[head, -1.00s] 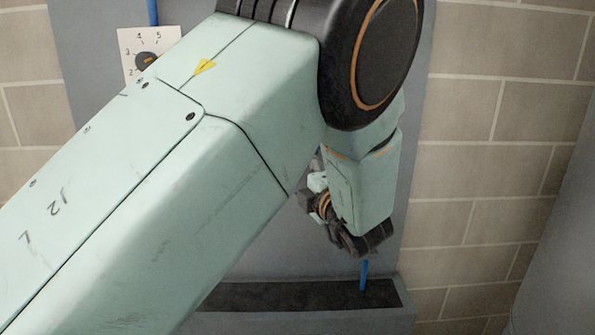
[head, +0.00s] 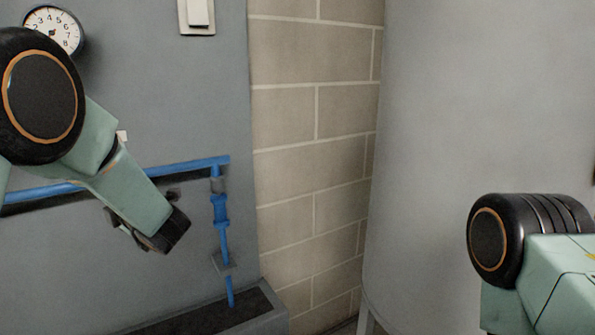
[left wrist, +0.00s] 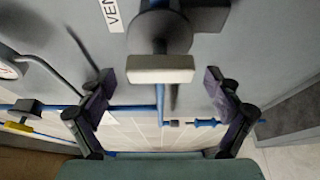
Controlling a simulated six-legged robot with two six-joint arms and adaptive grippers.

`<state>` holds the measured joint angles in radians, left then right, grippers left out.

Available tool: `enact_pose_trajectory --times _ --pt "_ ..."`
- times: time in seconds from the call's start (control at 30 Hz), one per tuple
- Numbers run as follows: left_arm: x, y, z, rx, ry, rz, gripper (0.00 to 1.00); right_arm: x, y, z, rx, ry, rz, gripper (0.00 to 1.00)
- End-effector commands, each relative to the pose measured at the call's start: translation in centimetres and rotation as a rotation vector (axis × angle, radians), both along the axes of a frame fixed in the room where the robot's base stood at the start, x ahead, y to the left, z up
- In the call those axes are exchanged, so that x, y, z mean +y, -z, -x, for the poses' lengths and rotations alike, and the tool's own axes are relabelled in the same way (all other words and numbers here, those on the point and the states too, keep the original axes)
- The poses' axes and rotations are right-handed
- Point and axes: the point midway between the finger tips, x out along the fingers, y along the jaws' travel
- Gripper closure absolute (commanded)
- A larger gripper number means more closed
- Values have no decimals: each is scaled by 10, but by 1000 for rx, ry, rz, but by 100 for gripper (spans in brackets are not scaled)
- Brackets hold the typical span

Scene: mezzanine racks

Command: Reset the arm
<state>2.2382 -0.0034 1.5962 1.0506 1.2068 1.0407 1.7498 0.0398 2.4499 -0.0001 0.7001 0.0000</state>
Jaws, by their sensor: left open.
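My left arm shows at the left of the head view. Its gripper is mostly hidden there behind my pale green wrist. In the left wrist view my left gripper (left wrist: 160,80) is open, its two dark fingers wide apart. A pale bar (left wrist: 160,69) on a round grey mount (left wrist: 160,32) shows between the fingers, beyond them. I see nothing held, and I cannot tell how far the bar is from the fingertips. My right arm shows at the lower right of the head view, but its gripper is out of the picture.
A grey panel carries a round gauge (head: 53,31), a white switch (head: 197,14) and a blue pipe (head: 190,168). A blue vertical pipe (head: 222,208) drops to a dark-topped ledge (head: 262,308). A block wall (head: 315,150) and a large grey surface (head: 460,110) stand to the right.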

Motion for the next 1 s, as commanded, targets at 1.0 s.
enact_pose_trajectory --times 1.0 --pt "-22 -1 14 2 5 -3 9 0 0 0 0 0 0 60"
